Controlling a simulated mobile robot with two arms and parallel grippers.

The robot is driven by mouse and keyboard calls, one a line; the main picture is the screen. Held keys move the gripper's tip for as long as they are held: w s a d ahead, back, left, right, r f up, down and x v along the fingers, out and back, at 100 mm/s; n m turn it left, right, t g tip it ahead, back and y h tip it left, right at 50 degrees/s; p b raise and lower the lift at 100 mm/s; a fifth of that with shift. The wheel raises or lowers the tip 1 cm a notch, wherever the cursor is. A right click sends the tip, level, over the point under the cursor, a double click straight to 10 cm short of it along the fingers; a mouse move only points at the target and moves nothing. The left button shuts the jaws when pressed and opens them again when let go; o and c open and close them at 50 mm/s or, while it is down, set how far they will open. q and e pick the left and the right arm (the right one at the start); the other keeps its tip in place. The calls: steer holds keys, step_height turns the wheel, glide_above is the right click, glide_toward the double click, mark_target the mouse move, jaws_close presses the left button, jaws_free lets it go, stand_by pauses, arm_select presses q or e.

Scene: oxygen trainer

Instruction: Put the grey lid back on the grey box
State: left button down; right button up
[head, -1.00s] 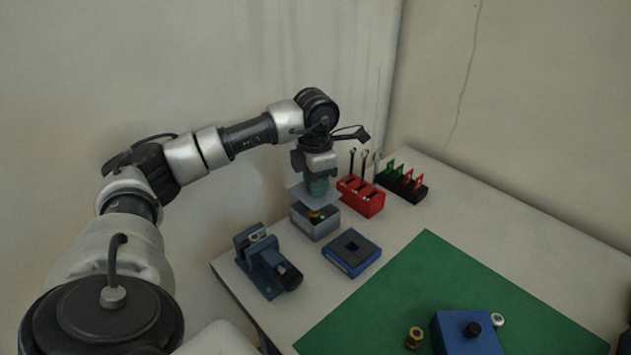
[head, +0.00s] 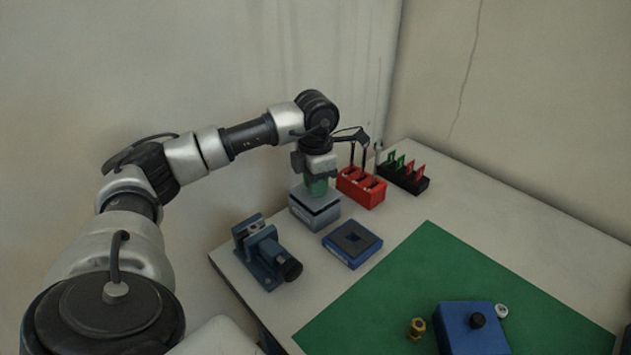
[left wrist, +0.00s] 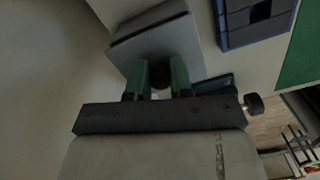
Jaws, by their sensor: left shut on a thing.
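The grey box (head: 313,218) stands at the back left of the table, left of the red holder. The grey lid (head: 301,194) is at the top of the box, with a dark line between lid and box at the front; I cannot tell whether it is fully seated. My left gripper (head: 317,186) points down over the lid, its green fingers shut on the lid's dark knob. In the left wrist view the green fingertips (left wrist: 161,76) pinch the dark knob, and the lid (left wrist: 185,42) spreads out beneath them. My right gripper is not in view.
A red holder (head: 361,188) and a black rack (head: 403,178) with green and red pieces stand right of the box. A blue square block (head: 352,243) and a blue vise (head: 264,254) are in front. The green mat (head: 400,290) carries a blue box (head: 470,328).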

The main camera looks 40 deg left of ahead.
arm_select(q)
steer(key=shift+f+b, duration=0.35)
steer(key=shift+f, duration=0.35)
steer(key=c, duration=0.9)
jaws_free()
steer(key=shift+r, duration=0.1)
